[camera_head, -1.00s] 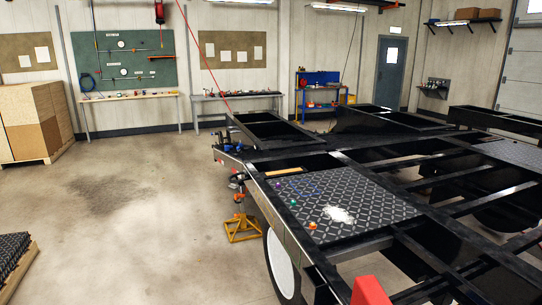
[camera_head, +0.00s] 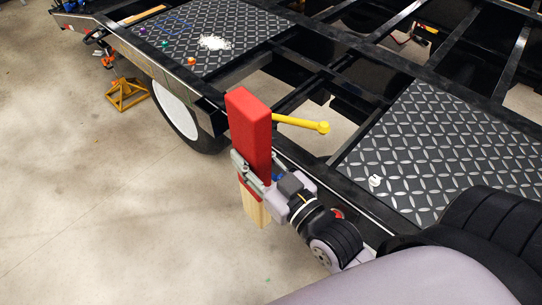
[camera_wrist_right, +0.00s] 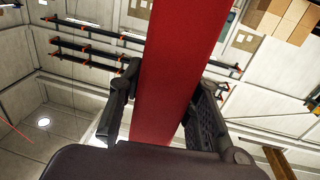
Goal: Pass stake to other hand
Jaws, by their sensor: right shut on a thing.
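The stake (camera_head: 249,118) is a long block, red on its upper part with bare wood at its lower end. It stands nearly upright beside the trailer frame's side rail. My right gripper (camera_head: 254,176) is shut on the stake, low on the red part just above the bare wood. In the right wrist view the red stake (camera_wrist_right: 175,70) runs between the two fingers. My left gripper is not in view.
The black trailer frame (camera_head: 283,150) fills the right side, with tread-plate panels (camera_head: 440,140). A yellow rod (camera_head: 300,122) sticks out behind the stake. A wheel (camera_head: 175,108) and an orange jack stand (camera_head: 126,93) are at the upper left. The floor (camera_head: 100,210) at left is clear.

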